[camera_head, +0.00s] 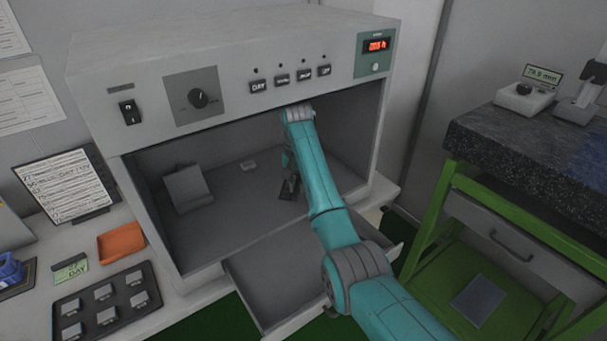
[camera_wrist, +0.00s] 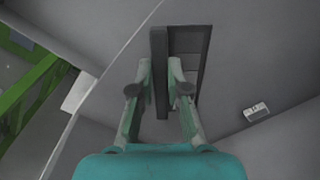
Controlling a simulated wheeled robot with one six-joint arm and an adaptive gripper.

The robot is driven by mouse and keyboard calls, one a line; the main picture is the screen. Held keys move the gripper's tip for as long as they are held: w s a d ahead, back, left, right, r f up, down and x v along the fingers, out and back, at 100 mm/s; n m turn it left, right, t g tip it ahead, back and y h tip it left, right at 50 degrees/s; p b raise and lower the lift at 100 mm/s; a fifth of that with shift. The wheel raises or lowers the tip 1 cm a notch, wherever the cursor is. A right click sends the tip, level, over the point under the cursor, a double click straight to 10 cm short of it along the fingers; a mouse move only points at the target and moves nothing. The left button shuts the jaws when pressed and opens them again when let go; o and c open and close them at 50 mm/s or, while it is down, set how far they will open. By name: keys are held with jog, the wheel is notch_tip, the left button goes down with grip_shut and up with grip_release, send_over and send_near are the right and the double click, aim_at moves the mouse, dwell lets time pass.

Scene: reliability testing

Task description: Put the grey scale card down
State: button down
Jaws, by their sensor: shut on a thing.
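My gripper (camera_head: 289,172) reaches inside the grey light cabinet (camera_head: 230,75), near the right of its chamber. In the wrist view its fingers (camera_wrist: 160,76) are closed on a narrow dark upright part of the grey scale card (camera_wrist: 158,50). A darker face with stepped grey patches (camera_wrist: 189,52) shows just to the right, partly behind the right finger. In the head view the dark card (camera_head: 287,190) shows small and low at the fingertips, close to the chamber floor (camera_head: 245,205). I cannot tell whether it touches the floor.
A grey angled stand (camera_head: 188,188) is at the chamber's left. A small pale block (camera_head: 248,165) sits near the back; it also shows in the wrist view (camera_wrist: 256,111). The floor between stand and gripper is clear.

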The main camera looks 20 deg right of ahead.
aim_at(300, 207)
jog(key=shift+w+d+r, duration=0.15)
jog(key=shift+w+d, duration=0.2)
jog(key=shift+d, duration=0.15)
jog(key=shift+f, duration=3.35)
jog(key=shift+f, duration=0.45)
jog(key=c, duration=1.1)
grip_release()
jog(key=shift+o, duration=0.2)
